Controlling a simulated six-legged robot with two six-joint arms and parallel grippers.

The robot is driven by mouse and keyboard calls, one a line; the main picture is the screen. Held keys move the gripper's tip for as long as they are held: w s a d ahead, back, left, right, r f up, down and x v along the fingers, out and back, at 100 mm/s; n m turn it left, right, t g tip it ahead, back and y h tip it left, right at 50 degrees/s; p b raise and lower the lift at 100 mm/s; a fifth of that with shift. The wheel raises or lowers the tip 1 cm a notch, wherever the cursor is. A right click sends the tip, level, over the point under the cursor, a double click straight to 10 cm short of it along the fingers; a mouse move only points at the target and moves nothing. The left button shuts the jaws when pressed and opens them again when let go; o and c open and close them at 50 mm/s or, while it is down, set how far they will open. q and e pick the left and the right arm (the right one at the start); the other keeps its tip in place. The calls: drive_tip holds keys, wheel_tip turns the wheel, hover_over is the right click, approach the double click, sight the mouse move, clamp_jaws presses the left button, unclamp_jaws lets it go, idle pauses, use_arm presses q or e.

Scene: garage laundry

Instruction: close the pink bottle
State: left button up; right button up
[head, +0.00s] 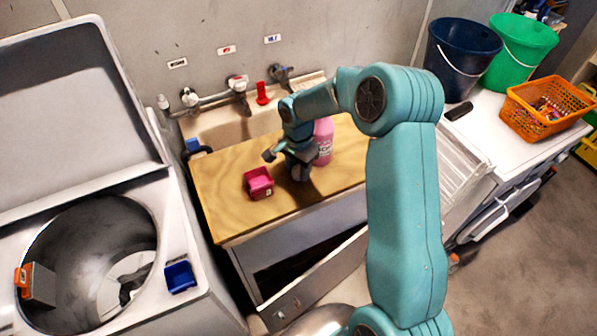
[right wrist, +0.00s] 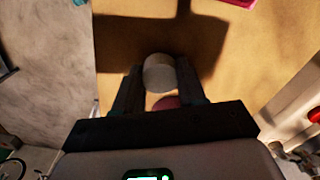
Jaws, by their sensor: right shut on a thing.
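The pink bottle (head: 323,143) stands upright on the wooden board (head: 225,190), with a pale label on its front; its top is partly hidden by my right arm. My right gripper (head: 298,168) is just left of the bottle, pointing down over the board. It is shut on a light grey round cap (right wrist: 158,72), which shows between the two fingers in the right wrist view. A pinkish round patch (right wrist: 166,103) shows between the fingers just below the cap; I cannot tell if it is the bottle. My left gripper is not in view.
A crimson box (head: 258,183) sits on the board left of the gripper. A sink with taps (head: 238,84) and a red object (head: 262,93) is behind. An open washer drum (head: 90,260) is at left. Buckets (head: 462,55) and an orange basket (head: 545,110) stand at right.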

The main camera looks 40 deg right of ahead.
sight(298, 170)
wheel_tip(298, 170, up, 19)
drive_tip(key=b, duration=0.1)
drive_tip(key=shift+f+b, duration=0.2)
drive_tip(key=shift+b, duration=0.2)
drive_tip(key=shift+f, duration=0.1)
drive_tip(key=a+f+n, duration=0.3)
drive_tip(key=a, duration=0.1)
drive_tip(key=w+a+f+n, duration=0.1)
drive_tip(key=a+f+n, duration=0.2)
drive_tip(key=a, duration=0.1)
drive_tip(key=a+f+n, duration=0.3)
drive_tip(key=shift+w+a+n+b, duration=0.3)
drive_tip(key=shift+w+a+n, duration=0.1)
drive_tip(key=a+f+n, duration=0.1)
drive_tip(key=a+n, duration=0.1)
drive_tip(key=s+a+f+n, duration=0.1)
drive_tip(key=a+f+n, duration=0.1)
drive_tip(key=a, duration=0.1)
drive_tip(key=s+a+f+n, duration=0.1)
drive_tip(key=a+f+n, duration=0.1)
drive_tip(key=a+n, duration=0.1)
drive_tip(key=shift+f, duration=0.15)
drive_tip(key=shift+w, duration=0.1)
